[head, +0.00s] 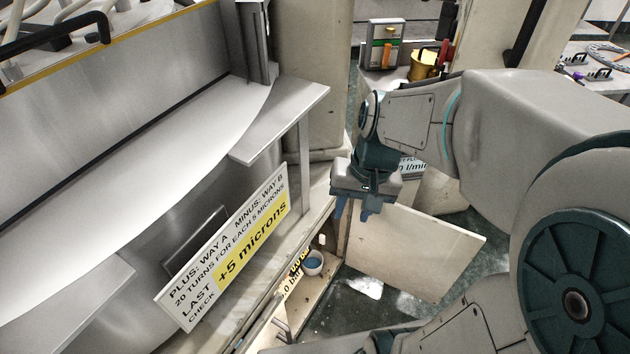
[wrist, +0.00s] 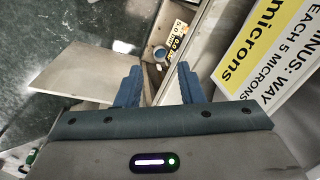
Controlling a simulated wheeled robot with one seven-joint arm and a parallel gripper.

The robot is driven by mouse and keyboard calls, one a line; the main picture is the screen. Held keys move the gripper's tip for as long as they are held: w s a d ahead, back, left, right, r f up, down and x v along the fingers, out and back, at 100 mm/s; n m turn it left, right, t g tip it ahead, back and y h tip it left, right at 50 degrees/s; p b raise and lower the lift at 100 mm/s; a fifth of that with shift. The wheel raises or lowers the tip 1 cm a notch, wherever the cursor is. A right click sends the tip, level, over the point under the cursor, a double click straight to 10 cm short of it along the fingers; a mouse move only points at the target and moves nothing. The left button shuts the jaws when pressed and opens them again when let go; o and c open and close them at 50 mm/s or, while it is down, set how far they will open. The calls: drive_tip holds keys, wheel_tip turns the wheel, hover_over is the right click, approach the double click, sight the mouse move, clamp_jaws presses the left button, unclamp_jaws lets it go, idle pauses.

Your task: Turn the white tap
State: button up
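A small white round piece with a blue face (head: 313,262) sits in the low opening below the machine's sloped sign; it looks like the white tap, but its shape is too small to be sure. It also shows in the wrist view (wrist: 160,53), beyond and between my fingertips. My gripper (head: 352,213) points down, above and slightly right of it in the head view. In the wrist view my gripper (wrist: 159,67) has its two blue fingers apart with nothing between them. I see no contact with the white piece.
A pale open panel (head: 410,250) juts out to the right of the opening. A large sign (head: 225,250) and a metal ledge (head: 280,120) flank my gripper on the left. Wet dark floor lies beyond.

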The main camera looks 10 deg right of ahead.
drive_tip(key=w+d+f+m+y+b, duration=0.1)
drive_tip(key=w+f+m+y+b, duration=0.3)
drive_tip(key=f, duration=0.6)
drive_tip(key=w+d+f+m+y+b, duration=0.1)
drive_tip(key=w+f+m+y+b, duration=0.25)
drive_tip(key=w+f, duration=0.45)
drive_tip(key=w+d+f+m+y+b, duration=0.1)
drive_tip(key=w+f+m+y+b, duration=0.3)
drive_tip(key=f, duration=0.7)
drive_tip(key=m+t+b, duration=1)
drive_tip(key=m+t, duration=0.1)
drive_tip(key=m, duration=0.1)
approach(321, 239)
drive_tip(key=b+x, duration=0.2)
drive_tip(key=x, duration=0.6)
drive_tip(key=shift+w+d, duration=0.15)
drive_tip(key=shift+w, duration=0.2)
drive_tip(key=shift+y, duration=0.25)
drive_tip(key=shift+c, duration=0.3)
clamp_jaws()
